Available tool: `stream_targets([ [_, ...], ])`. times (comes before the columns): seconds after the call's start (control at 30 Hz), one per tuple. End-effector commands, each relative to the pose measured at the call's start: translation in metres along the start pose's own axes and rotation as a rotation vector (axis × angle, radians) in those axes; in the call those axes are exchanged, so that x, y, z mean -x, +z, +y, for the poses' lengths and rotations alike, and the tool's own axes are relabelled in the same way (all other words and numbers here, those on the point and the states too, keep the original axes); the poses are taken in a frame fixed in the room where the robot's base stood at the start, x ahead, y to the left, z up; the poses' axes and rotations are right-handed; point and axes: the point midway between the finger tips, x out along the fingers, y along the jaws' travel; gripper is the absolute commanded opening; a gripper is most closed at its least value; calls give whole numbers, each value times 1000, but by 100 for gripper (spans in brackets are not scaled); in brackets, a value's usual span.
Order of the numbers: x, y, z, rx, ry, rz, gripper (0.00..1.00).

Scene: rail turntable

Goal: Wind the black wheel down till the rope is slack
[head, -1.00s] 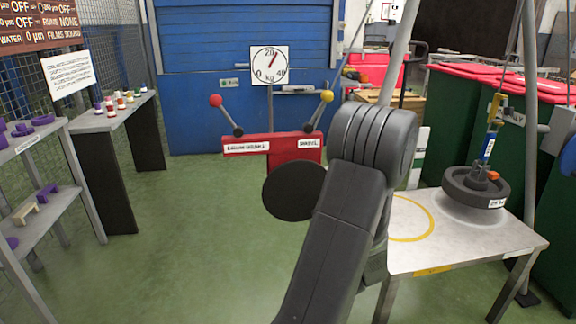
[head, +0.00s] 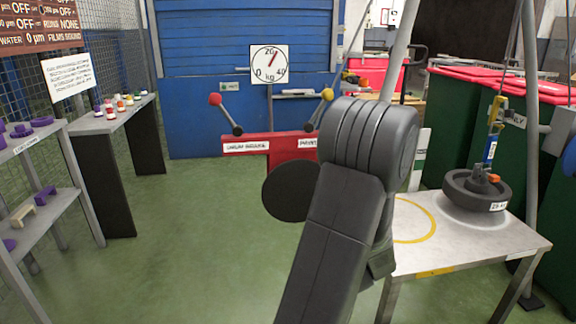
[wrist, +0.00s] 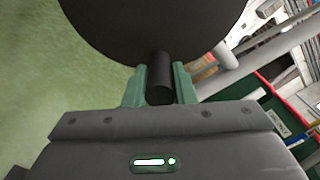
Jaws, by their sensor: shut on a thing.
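The black wheel (head: 290,192) is a flat dark disc in front of the red winch stand, partly behind my arm. In the wrist view the wheel (wrist: 150,25) fills the top, with a short dark handle. My gripper (wrist: 160,87) has its green fingers shut on this handle, one on each side; my arm hides it in the head view. At the right, the rope (head: 515,40) runs up from a yellow hook (head: 496,112) with a blue tag. Below the hook, a black weight (head: 476,192) appears to rest on the white table. I cannot tell whether the rope is slack.
A kg dial (head: 269,64) has its red needle slightly right of the top. Red-knobbed (head: 215,99) and yellow-knobbed (head: 327,95) levers rise from the red stand (head: 290,145). The white table (head: 470,245) stands at the right, a shelf at the left. Green floor between is clear.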

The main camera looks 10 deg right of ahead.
Motion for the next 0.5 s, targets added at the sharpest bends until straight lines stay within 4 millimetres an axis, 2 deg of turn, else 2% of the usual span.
stream_targets([
  [0.5, -1, 3, -19, 183, -8, -5, 0],
])
